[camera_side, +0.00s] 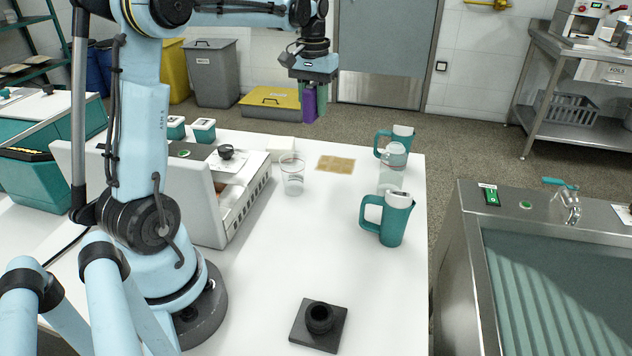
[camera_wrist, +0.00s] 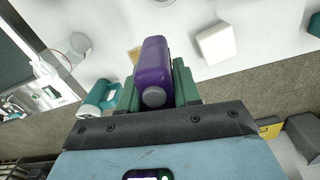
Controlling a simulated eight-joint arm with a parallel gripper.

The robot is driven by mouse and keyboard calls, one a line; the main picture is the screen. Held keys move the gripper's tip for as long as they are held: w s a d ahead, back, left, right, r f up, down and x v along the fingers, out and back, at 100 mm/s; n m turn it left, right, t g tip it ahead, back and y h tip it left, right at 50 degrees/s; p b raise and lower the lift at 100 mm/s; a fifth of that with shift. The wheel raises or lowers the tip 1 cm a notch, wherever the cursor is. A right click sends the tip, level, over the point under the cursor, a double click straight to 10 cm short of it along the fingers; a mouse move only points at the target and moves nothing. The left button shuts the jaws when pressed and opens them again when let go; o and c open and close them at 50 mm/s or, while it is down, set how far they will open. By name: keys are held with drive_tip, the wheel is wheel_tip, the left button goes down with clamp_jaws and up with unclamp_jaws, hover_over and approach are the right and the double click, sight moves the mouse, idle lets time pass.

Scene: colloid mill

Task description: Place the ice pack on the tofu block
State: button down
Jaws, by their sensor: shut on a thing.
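My gripper (camera_side: 315,102) is shut on a purple block-like thing with a grey round cap, which I take to be the ice pack (camera_side: 308,104). It is held high, beyond the far edge of the white table in the side view. In the wrist view the ice pack (camera_wrist: 153,68) sits between my green fingers. A plain white block, which I take to be the tofu block (camera_wrist: 216,43), lies on the table to the right of the ice pack in the wrist view. In the side view the tofu block (camera_side: 283,144) is at the table's far edge, partly hidden.
A clear beaker (camera_side: 292,177) and a tan mat (camera_side: 336,164) lie near the tofu block. Two teal jugs (camera_side: 389,218) and a clear bottle (camera_side: 392,168) stand along the right side. A white machine (camera_side: 220,190) is at left. A black holder (camera_side: 318,325) is in front. The table's middle is clear.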

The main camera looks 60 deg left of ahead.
drive_tip(key=shift+s+a+n, duration=0.3)
drive_tip(key=shift+a+n, duration=0.25)
drive_tip(key=shift+n, duration=0.25)
hover_over(280, 142)
wheel_tip(280, 142, down, 7)
drive_tip(key=shift+f, duration=2)
drive_tip(key=shift+f, duration=0.15)
drive_tip(key=c, duration=0.8)
unclamp_jaws()
